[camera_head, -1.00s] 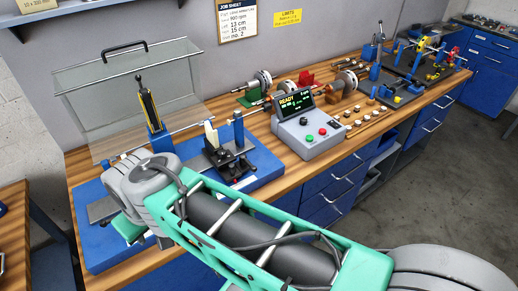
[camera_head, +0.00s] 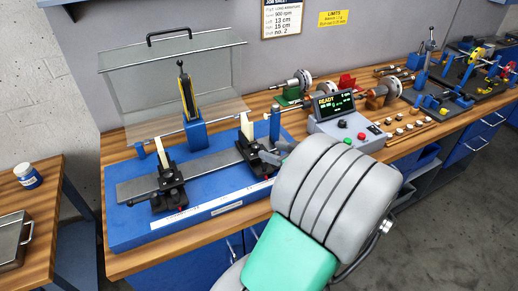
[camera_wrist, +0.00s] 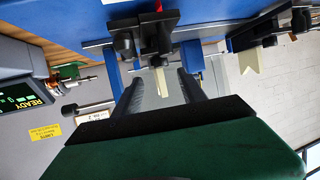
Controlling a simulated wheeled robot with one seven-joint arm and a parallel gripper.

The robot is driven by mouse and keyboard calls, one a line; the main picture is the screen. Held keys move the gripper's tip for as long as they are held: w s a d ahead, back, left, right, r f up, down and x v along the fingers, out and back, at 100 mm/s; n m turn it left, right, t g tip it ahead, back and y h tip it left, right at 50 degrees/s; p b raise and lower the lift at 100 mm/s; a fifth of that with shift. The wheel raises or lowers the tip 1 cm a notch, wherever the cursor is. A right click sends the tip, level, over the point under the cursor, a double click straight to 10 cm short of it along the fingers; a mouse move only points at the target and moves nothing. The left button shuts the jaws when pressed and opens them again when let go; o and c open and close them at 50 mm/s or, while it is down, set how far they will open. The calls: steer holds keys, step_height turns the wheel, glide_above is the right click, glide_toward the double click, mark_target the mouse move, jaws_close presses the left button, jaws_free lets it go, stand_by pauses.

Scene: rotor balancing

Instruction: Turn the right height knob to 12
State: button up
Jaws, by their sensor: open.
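The right support (camera_head: 256,153) is a black block with a cream upright (camera_head: 246,126), on the rail of the blue balancing machine (camera_head: 225,203). In the wrist view, which is upside down, it shows as a black block (camera_wrist: 150,20) with dark knob-like parts (camera_wrist: 125,43). I cannot read any height scale or value. My gripper (camera_wrist: 158,84) is open and empty, its two dark fingers apart and pointing toward this support, whose cream upright shows between them. Contact with a knob cannot be told. In the head view my arm hides most of the gripper.
The left support (camera_head: 168,188) stands further left on the machine. A clear guard (camera_head: 170,75) with a black handle rises behind. The control box (camera_head: 345,125) reading READY stands close on the right. Rotors and small weights lie along the bench to the right.

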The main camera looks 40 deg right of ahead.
mark_target(257, 146)
steer(key=p+x, duration=0.1)
steer(key=x, duration=0.6)
steer(key=shift+w+a+f, duration=0.1)
steer(key=shift+w+a, duration=0.05)
steer(key=shift+c, duration=0.6)
jaws_close()
